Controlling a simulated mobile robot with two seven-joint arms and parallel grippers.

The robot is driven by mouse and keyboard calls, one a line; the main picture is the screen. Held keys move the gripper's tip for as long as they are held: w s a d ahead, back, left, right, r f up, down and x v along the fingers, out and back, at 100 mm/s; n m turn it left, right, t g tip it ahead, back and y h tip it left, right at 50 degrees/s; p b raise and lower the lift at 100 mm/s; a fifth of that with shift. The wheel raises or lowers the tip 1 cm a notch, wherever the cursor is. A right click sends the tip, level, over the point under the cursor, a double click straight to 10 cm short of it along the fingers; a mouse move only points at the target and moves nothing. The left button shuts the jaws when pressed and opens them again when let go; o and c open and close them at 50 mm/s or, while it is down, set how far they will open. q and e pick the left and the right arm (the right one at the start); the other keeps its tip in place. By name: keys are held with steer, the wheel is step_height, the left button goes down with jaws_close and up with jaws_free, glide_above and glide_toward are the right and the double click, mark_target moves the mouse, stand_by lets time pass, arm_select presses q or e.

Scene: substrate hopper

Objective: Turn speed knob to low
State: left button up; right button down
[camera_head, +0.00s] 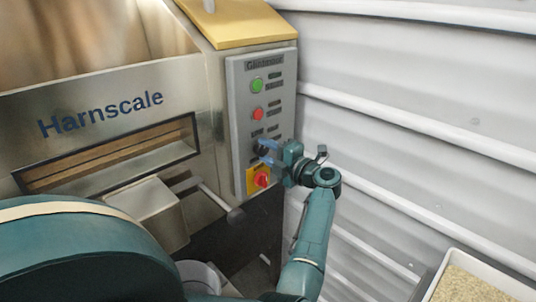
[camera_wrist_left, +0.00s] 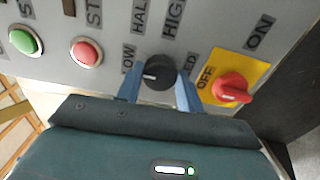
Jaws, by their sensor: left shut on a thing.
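The speed knob (camera_wrist_left: 158,72) is a round black dial on the grey control panel (camera_head: 246,80). My left gripper (camera_head: 266,152) is at the lower part of the panel. Its two blue fingers lie on either side of the knob and are shut on it. In the head view the fingers mostly hide the knob. My right gripper is not in view.
A red switch (camera_wrist_left: 232,88) on a yellow plate sits close beside the knob. A green button (camera_head: 257,85) and a red button (camera_head: 258,114) are higher on the panel. A ribbed wall (camera_head: 420,90) stands on the right. A tray of grain (camera_head: 432,290) is at lower right.

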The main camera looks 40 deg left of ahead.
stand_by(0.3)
arm_select(q)
steer(key=o, duration=1)
steer(key=shift+d, duration=0.1)
steer(key=s+d, duration=0.1)
steer(key=d, duration=1.2)
